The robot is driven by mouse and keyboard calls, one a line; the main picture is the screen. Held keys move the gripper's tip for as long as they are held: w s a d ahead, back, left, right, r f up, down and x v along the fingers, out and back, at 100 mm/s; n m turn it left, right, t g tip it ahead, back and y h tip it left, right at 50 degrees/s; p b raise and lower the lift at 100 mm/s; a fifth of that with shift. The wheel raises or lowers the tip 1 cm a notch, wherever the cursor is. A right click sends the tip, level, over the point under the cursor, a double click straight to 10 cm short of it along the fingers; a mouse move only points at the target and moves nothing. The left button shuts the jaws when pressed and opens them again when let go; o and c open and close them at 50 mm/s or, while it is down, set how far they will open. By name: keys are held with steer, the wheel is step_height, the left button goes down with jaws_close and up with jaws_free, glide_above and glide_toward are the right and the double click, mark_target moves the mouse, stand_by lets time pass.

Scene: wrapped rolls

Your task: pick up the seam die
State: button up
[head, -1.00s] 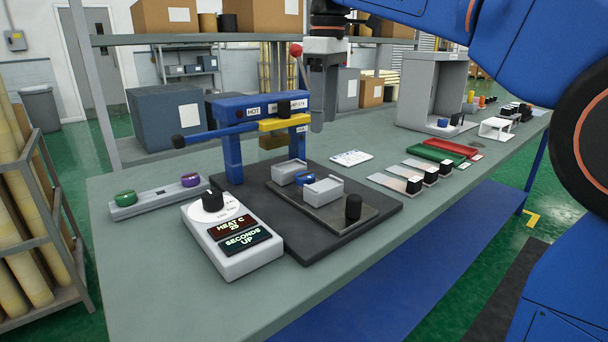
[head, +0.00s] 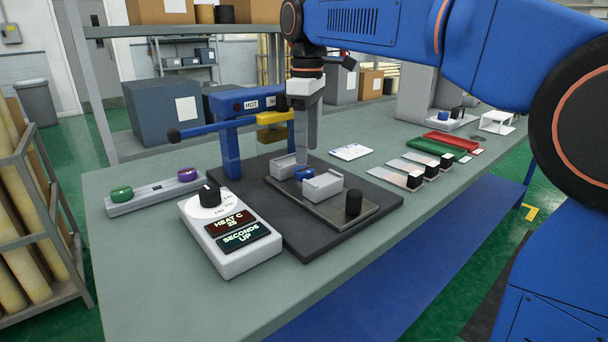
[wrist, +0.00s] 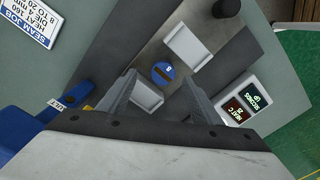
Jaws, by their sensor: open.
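A small round blue die (head: 305,173) with a white mark on top sits between two grey blocks on the press's sliding plate; its mark is too small to read. It also shows in the wrist view (wrist: 163,74). I take it as the seam die. My gripper (head: 304,150) points down just above it. The near grey block (wrist: 145,95) lies partly between the fingers in that view.
The blue press frame (head: 230,150) with its lever stands close left of my gripper. A black knob (head: 353,203) rises from the plate's front. A heat controller (head: 228,235) and a rack (head: 155,193) with green and purple dies stand left. A card (head: 350,152) lies behind.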

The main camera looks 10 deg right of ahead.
mark_target(304, 169)
steer(key=shift+s+a+f, duration=0.1)
steer(key=shift+a+f, duration=0.1)
steer(key=shift+f, duration=1.45)
steer(key=shift+s+a+f, duration=0.1)
steer(key=shift+a+f, duration=0.05)
steer(key=shift+f, duration=1.5)
steer(key=c, duration=1.4)
